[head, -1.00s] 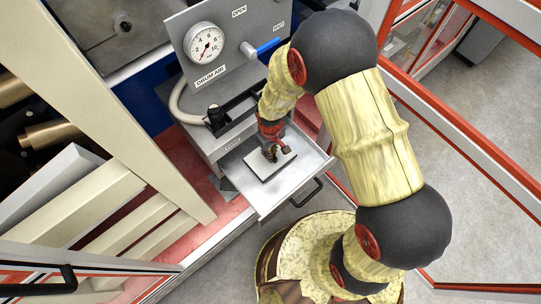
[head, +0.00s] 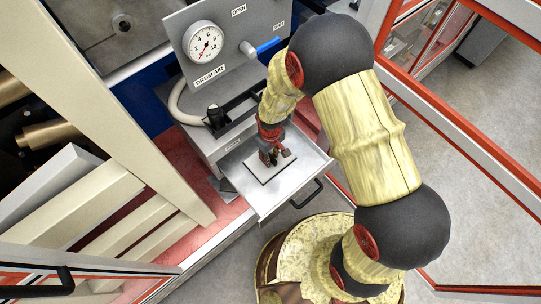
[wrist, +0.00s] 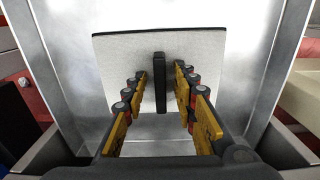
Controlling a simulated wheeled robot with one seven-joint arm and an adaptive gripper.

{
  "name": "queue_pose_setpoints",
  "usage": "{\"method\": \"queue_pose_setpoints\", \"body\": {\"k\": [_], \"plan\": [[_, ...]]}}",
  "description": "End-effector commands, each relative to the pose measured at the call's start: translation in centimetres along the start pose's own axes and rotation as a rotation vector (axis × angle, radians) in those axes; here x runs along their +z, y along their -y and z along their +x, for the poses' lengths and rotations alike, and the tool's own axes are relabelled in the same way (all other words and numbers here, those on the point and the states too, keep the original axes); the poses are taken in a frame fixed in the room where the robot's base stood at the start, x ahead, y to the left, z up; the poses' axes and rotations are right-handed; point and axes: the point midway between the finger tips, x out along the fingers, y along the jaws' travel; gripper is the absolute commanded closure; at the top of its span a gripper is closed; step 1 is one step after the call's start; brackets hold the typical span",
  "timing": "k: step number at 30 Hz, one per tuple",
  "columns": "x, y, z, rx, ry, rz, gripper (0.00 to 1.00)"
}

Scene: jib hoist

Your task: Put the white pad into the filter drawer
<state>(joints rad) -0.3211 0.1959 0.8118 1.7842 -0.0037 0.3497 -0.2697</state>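The filter drawer (head: 306,168) is a pulled-out metal tray below the grey panel. The white pad (head: 258,174) lies in it, apparently flat on the drawer floor, and it shows between the metal side walls in the wrist view (wrist: 112,55). A dark upright tab (wrist: 160,82) stands at the middle of the pad. My gripper (head: 275,158) is low over the pad. In the wrist view its fingers (wrist: 160,88) stand open on both sides of the tab, with a gap on each side. Whether the fingertips touch the pad is unclear.
The panel above the drawer carries a pressure gauge (head: 205,43) and a blue-handled valve (head: 265,47). A black drawer handle (head: 308,193) is at the drawer's front. Pale panels (head: 85,195) stand at the left, and a red-framed guard (head: 470,130) at the right.

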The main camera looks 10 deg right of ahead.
Motion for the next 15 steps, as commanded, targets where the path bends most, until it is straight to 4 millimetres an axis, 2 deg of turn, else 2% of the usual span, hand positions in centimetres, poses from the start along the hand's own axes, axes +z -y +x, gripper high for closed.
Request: {"method": "queue_pose_setpoints", "body": {"k": [4, 7, 15], "plan": [[0.0, 0.0, -0.3, 0.0, 0.0, 0.0, 0.72], [-0.1, 0.0, -1.3, 0.0, -0.001, 0.0, 0.72], [-0.1, 0.0, -6.7, 0.001, -0.003, 0.0, 0.72]]}}
